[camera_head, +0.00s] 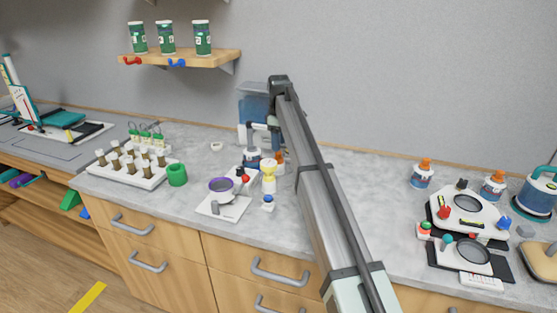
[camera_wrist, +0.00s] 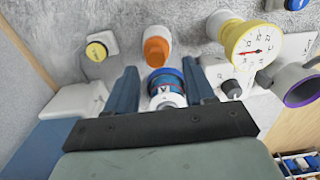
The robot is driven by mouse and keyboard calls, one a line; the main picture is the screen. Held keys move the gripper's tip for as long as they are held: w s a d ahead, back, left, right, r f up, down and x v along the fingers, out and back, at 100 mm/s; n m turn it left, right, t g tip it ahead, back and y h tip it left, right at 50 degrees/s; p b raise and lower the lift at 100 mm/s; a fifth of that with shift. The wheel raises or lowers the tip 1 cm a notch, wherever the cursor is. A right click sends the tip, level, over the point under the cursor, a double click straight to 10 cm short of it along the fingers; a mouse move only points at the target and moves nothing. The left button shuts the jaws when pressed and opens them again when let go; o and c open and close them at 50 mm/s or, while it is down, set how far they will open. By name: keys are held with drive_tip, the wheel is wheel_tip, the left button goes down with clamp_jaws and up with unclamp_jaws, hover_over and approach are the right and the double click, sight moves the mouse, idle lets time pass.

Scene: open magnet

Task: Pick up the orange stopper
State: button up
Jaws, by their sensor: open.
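The orange stopper (camera_wrist: 157,45) sits on the grey counter in the wrist view, just beyond my fingertips. In the head view an orange piece, likely the same stopper (camera_head: 280,158), shows behind the yellow dial timer (camera_head: 268,178). My gripper (camera_wrist: 161,80) is open, with one blue finger on each side of a blue-and-white bottle (camera_wrist: 167,88). I cannot tell whether the fingers touch the bottle. The stopper is outside the gap between the fingers. In the head view my arm hides much of the gripper.
The timer (camera_wrist: 248,42) and a purple-rimmed cup (camera_wrist: 300,86) stand to the right in the wrist view. A yellow-topped piece (camera_wrist: 97,50) is at the left. Orange-topped bottles (camera_head: 424,172) stand far right. Some counter (camera_head: 345,185) right of my arm is clear.

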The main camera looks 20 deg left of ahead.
sight(278, 159)
drive_tip(key=f, duration=0.4)
drive_tip(key=shift+w+a+f, duration=0.15)
drive_tip(key=shift+w+f, duration=0.15)
drive_tip(key=shift+f, duration=0.1)
drive_tip(key=shift+c, duration=0.3)
clamp_jaws()
